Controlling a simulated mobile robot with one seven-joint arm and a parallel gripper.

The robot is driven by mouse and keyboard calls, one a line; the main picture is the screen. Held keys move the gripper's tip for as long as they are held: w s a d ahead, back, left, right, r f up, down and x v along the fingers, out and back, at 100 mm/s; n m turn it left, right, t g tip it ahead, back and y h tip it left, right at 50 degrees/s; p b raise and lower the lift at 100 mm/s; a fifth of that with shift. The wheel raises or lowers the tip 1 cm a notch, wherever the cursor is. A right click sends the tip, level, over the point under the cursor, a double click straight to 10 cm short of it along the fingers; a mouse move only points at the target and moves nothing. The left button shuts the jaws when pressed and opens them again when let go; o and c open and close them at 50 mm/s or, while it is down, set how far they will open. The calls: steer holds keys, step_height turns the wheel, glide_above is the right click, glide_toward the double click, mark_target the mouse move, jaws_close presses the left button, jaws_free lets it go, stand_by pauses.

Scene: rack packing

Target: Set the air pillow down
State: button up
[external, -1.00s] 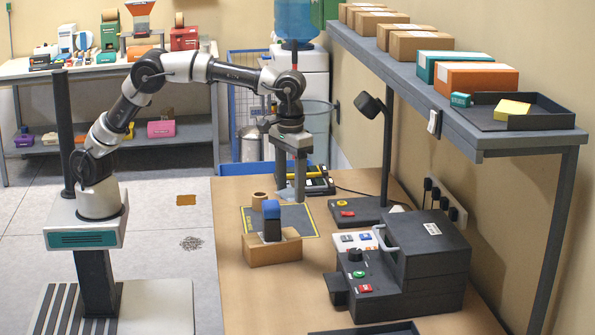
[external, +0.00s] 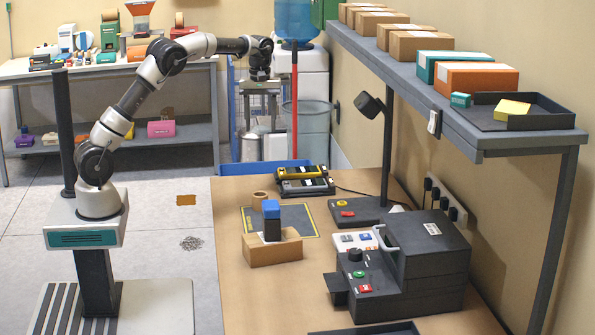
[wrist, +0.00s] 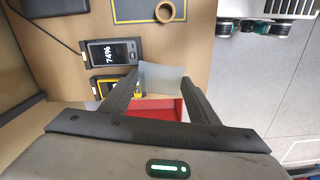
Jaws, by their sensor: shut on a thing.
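My gripper (external: 259,122) is up past the far end of the table in the external view, with its fingers pointing down. In the wrist view my gripper (wrist: 160,80) is shut on the air pillow (wrist: 160,76), a small pale, translucent sheet-like piece between the fingertips. I cannot make out the pillow in the external view. A red and white surface (wrist: 160,107) lies below the fingers in the wrist view, partly hidden.
The table (external: 231,210) holds a dark mat (external: 293,216), a cardboard box (external: 272,252) with a blue-topped black device (external: 271,219), a tape roll (external: 259,197) and yellow-and-black handheld devices (external: 303,178). A lamp (external: 370,105) and shelf (external: 465,128) stand to the right.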

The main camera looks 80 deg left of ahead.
steer(key=s+a+n, duration=0.2)
steer(key=s+a, duration=0.4)
steer(key=a, duration=0.3)
step_height(320, 180, down, 17)
steer(key=shift+w+d+r, duration=0.1)
steer(key=shift+f, duration=2.1)
steer(key=shift+f, duration=0.1)
steer(key=shift+f+b, duration=0.15)
steer(key=shift+b, duration=0.2)
steer(key=o, duration=1)
step_height(320, 180, up, 13)
steer(key=p, duration=0.1)
steer(key=shift+f, duration=0.2)
